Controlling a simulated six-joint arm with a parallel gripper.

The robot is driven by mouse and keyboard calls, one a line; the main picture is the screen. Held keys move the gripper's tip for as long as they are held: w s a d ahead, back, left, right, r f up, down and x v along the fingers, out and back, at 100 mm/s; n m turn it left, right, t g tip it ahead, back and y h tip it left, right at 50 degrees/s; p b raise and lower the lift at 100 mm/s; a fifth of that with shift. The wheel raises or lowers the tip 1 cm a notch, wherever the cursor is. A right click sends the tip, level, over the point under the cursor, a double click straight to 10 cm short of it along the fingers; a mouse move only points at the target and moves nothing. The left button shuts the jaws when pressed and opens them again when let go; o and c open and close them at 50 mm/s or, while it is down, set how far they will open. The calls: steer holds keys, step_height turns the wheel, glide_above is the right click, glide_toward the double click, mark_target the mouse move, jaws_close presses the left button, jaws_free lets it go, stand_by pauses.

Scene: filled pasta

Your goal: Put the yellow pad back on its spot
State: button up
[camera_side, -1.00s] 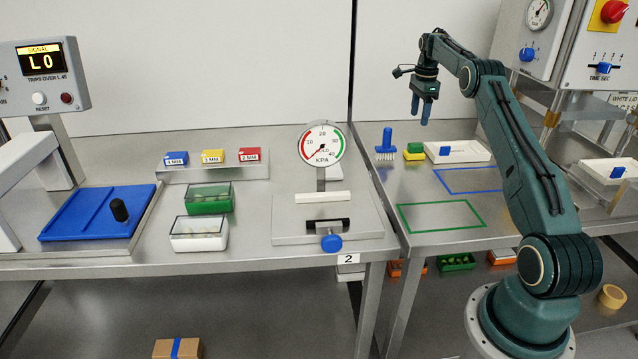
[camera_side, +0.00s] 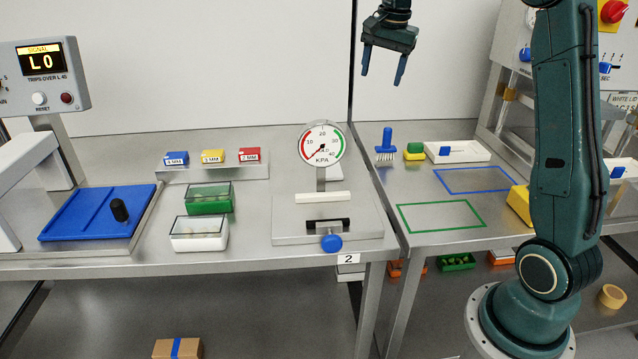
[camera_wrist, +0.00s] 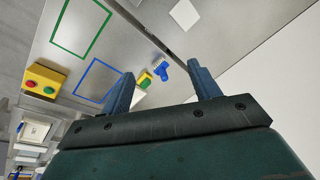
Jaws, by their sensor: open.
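A small yellow pad (camera_side: 212,156) with a millimetre label sits on the low metal rack (camera_side: 210,174). It is between a blue pad (camera_side: 176,158) and a red pad (camera_side: 250,155). A block, yellow above or beside green (camera_side: 414,151), lies on the right-hand table; I cannot tell if it is a pad too. It also shows in the wrist view (camera_wrist: 146,80). My gripper (camera_side: 382,80) is open and empty, high above the back of the tables near their join. Its two fingers also show apart in the wrist view (camera_wrist: 162,70).
A dial gauge (camera_side: 322,143) stands on a metal stand left of the join. Green and white boxes (camera_side: 208,199) sit before the rack. A blue brush (camera_side: 386,145), white tray (camera_side: 458,151) and yellow button box (camera_side: 519,204) are on the right table. The green outline (camera_side: 441,215) is empty.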

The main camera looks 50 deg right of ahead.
steer(key=s+a+r+n+t, duration=0.15)
steer(key=s+a+n, duration=0.35)
steer(key=a, duration=0.5)
steer(key=s+a+f+n+t, duration=0.1)
steer(key=s+a+f+n, duration=0.2)
steer(key=s, duration=0.7)
steer(key=s+a+f+n+t+y, duration=0.1)
steer(key=s+a+f+n, duration=0.3)
steer(key=s+a+n, duration=0.3)
steer(key=s+a, duration=0.3)
steer(key=shift+s+a+n, duration=0.25)
steer(key=shift+a+n, duration=0.05)
